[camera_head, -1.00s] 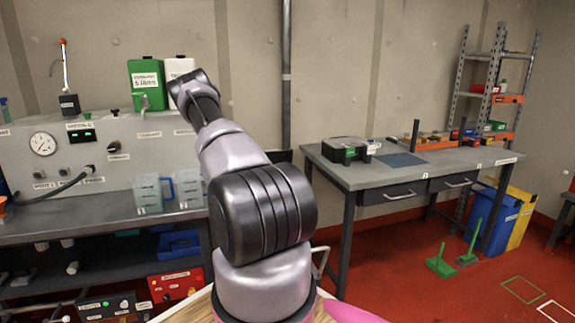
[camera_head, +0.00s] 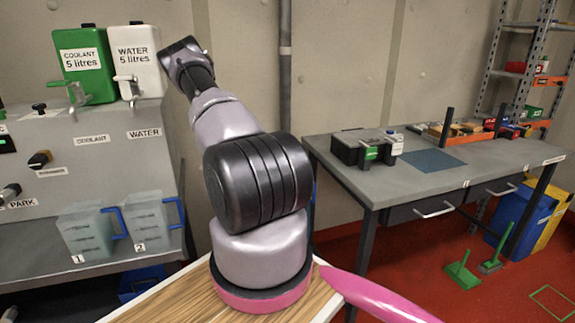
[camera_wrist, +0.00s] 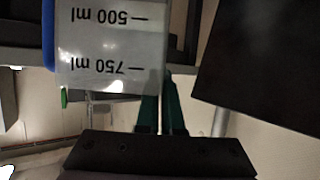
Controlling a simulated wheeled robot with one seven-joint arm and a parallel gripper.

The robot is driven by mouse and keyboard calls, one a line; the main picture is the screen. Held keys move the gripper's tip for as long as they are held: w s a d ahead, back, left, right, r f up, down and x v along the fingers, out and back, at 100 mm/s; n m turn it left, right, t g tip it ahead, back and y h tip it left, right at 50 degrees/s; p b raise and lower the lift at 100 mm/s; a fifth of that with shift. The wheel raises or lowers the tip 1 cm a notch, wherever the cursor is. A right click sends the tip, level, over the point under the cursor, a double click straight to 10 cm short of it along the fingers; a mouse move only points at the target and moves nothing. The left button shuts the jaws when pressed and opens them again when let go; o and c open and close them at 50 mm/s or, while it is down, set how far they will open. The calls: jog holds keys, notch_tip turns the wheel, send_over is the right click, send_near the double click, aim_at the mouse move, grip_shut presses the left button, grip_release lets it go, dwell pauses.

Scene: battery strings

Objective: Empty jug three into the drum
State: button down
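In the wrist view a clear jug (camera_wrist: 110,45) fills the upper left. Its 500 ml and 750 ml marks appear upside down, and a blue strip, likely its handle, shows at its left. Its number is out of sight. My gripper (camera_wrist: 163,85) shows two dark green fingers close together by the jug's right edge; whether they touch or hold it is unclear. In the head view my gripper is hidden behind my raised arm. Jug one (camera_head: 85,230) and jug two (camera_head: 146,220) stand upright on the left bench, blue handles to the right. I cannot identify the drum.
A green coolant container (camera_head: 86,62) and a white water container (camera_head: 138,60) with taps stand above the left bench. A grey workbench (camera_head: 440,185) at the right carries a black case (camera_head: 360,147).

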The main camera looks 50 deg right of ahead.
jog(key=w+f+n+g, duration=0.2)
jog(key=w+f+n, duration=0.1)
jog(key=w+f, duration=0.1)
jog(key=shift+w+f+g, duration=0.25)
jog(key=shift+w+g, duration=0.05)
jog(key=shift+w, duration=0.25)
jog(key=shift+n, duration=0.3)
dwell(1.0)
jog(key=shift+r+n+g+h, duration=0.1)
jog(key=shift+n+g+h, duration=0.3)
jog(key=shift+n, duration=0.1)
jog(key=shift+w, duration=0.1)
dwell(0.6)
jog(key=shift+r+n, duration=0.1)
jog(key=shift+n, duration=0.5)
